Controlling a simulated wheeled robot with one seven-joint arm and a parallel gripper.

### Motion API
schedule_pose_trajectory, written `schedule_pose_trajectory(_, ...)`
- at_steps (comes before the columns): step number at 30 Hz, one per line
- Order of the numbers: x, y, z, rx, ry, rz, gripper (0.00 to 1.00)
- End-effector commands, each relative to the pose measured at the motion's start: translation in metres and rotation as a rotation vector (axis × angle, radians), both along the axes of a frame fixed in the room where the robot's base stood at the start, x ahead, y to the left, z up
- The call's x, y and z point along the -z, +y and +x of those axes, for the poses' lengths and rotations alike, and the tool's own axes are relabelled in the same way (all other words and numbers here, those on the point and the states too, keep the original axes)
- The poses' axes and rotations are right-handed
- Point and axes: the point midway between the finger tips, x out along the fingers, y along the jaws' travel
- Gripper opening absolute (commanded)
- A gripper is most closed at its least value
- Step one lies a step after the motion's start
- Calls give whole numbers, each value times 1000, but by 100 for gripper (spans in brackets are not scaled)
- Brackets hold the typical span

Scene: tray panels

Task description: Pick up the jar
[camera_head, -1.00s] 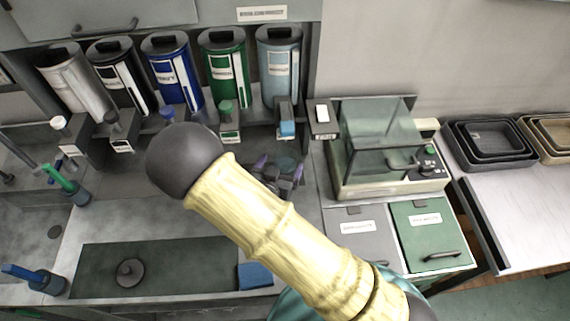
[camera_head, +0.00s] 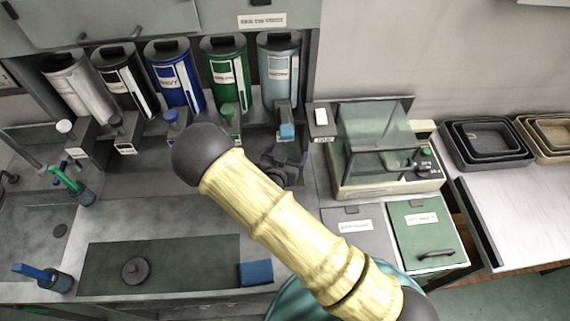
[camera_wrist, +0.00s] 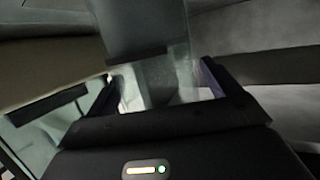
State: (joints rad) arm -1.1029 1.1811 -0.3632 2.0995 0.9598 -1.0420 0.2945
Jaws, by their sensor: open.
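My gripper (camera_head: 284,162) is partly hidden behind my arm in the head view, below the light blue dispenser's spout. In the wrist view my gripper (camera_wrist: 162,84) is open, with a purple finger on each side. A pale, glassy shape (camera_wrist: 160,76) shows between the fingers, with a grey block above it. It may be the jar, but I cannot tell for sure, nor whether the fingers touch it. No jar is clearly visible in the head view.
Several cylindrical dispensers, including a green one (camera_head: 225,78) and a light blue one (camera_head: 279,75), line the back. A glass-lidded machine (camera_head: 385,180) stands right of the gripper. Stacked dark trays (camera_head: 487,160) lie farther right. A blue block (camera_head: 256,272) is in front.

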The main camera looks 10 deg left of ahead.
Motion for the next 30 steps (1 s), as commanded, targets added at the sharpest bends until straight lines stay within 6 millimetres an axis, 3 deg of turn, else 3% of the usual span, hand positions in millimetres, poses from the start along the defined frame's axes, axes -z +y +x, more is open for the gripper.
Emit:
schedule_pose_trajectory(16, 1, 0, 1, 0, 1, 0, 87)
schedule_pose_trajectory(26, 0, 0, 1, -1, -1, 0, 22)
schedule_pose_trajectory(30, 0, 0, 1, -1, -1, 0, 21)
